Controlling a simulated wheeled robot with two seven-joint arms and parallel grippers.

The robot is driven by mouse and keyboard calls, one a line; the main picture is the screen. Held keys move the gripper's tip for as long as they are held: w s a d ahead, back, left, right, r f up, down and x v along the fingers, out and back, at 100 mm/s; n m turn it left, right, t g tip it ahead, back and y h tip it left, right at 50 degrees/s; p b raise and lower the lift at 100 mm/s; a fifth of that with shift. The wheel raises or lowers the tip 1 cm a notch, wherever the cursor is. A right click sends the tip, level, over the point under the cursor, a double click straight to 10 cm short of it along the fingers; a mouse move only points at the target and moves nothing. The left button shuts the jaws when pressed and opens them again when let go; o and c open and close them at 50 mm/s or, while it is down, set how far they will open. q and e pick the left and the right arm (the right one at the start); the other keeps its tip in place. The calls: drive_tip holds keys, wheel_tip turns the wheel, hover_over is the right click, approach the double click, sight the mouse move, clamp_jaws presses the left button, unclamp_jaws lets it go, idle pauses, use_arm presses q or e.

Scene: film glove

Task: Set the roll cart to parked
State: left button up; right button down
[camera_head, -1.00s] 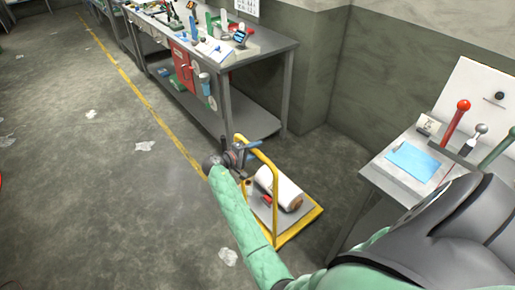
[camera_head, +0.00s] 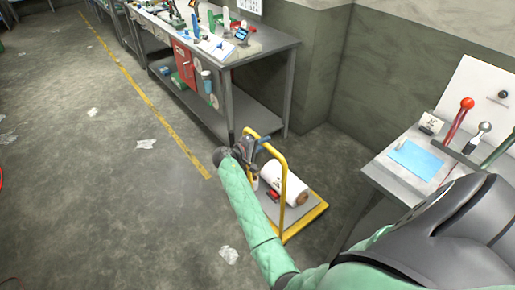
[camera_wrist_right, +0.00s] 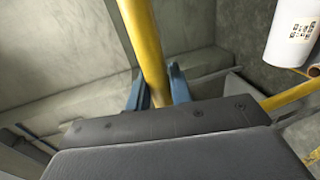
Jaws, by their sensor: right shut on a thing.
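The roll cart (camera_head: 306,215) is a low flat cart with a yellow rim and a tall yellow handle (camera_head: 284,190), on the floor between the two benches. A white roll (camera_head: 282,182) lies on it. My right gripper (camera_head: 256,148) is at the upper part of the handle. In the right wrist view, the blue fingers (camera_wrist_right: 154,88) stand on either side of the yellow bar (camera_wrist_right: 143,45), shut on it. The white roll (camera_wrist_right: 288,32) also shows there at the upper right. My right arm hides part of the cart. My left gripper is not in view.
A grey workbench (camera_head: 270,47) with tools stands behind the cart. A console (camera_head: 392,182) with levers stands at the right. A yellow floor line (camera_head: 150,107) runs along the left. Open floor with paper scraps lies left of the cart.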

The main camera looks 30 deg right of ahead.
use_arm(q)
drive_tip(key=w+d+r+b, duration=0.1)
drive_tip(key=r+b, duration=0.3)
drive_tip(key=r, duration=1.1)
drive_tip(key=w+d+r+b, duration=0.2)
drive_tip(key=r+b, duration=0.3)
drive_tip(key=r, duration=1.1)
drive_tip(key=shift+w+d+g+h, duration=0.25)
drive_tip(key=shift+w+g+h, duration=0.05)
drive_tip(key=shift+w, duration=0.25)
use_arm(e)
drive_tip(key=r+x, duration=0.3)
drive_tip(key=x, duration=1.4)
drive_tip(key=d+r+x, duration=0.1)
drive_tip(key=r+x, duration=0.2)
drive_tip(key=x, duration=1.5)
drive_tip(key=shift+s+d+r, duration=0.2)
drive_tip(key=shift+r, duration=0.15)
drive_tip(key=shift+d+r, duration=0.1)
